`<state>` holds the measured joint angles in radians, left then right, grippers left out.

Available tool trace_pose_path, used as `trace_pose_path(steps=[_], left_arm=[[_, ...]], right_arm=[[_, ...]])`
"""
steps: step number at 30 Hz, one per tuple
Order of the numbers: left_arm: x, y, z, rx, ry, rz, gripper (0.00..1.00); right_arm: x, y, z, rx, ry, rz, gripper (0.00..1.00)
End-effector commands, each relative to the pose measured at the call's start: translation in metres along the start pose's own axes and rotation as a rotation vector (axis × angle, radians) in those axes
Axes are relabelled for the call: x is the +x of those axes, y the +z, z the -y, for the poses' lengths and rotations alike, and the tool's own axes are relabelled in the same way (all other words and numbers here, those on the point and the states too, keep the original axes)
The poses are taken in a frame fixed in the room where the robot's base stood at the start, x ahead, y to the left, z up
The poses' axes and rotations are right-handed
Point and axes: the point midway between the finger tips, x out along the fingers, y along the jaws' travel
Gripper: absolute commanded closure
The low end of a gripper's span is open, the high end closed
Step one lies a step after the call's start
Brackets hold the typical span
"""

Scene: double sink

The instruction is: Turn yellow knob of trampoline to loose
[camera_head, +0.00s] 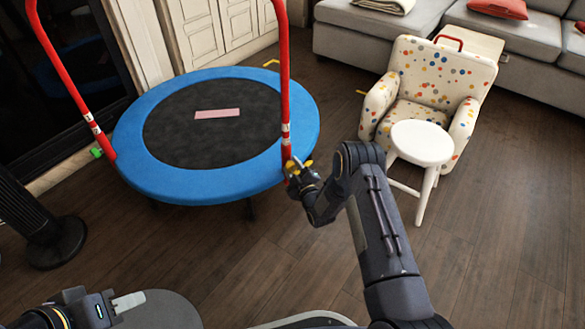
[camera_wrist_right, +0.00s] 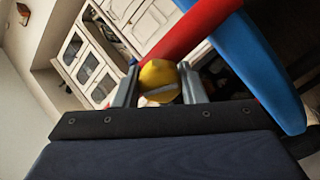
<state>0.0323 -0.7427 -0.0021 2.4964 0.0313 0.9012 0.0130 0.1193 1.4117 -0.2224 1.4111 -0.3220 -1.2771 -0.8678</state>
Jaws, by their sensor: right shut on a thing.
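The trampoline has a blue padded rim (camera_head: 150,168), a dark mat and a red handle frame (camera_head: 284,80). The yellow knob (camera_wrist_right: 160,80) sits by the red tube in the right wrist view. My right gripper (camera_head: 297,168) is at the lower end of the right red post, its two fingers shut on the yellow knob from both sides. In the head view the knob is mostly hidden by the gripper. My left gripper (camera_head: 122,304) is low at the bottom left, away from the trampoline; its jaw opening is unclear. A green knob (camera_head: 97,152) shows at the left post.
A white stool (camera_head: 422,142) and a dotted armchair (camera_head: 436,80) stand right of my right arm. A grey sofa (camera_head: 460,22) is behind. A black fan-like stand (camera_head: 50,240) is at the left. Wooden floor (camera_head: 230,250) in front of the trampoline is clear.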

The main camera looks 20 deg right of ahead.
Motion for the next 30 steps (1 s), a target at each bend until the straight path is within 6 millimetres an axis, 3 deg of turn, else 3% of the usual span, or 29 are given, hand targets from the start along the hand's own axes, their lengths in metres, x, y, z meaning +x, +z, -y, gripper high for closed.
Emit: trace_pose_path(steps=[15,30], left_arm=[[0.0,0.0,0.0,0.0,0.0,0.0,0.64],[0.0001,0.0,0.0,0.0,0.0,0.0,0.64]], right_arm=[[-0.0011,0.0011,0.001,-0.389,-0.004,0.003,0.86],[-0.0015,0.0019,0.0007,-0.495,-0.004,0.004,0.86]])
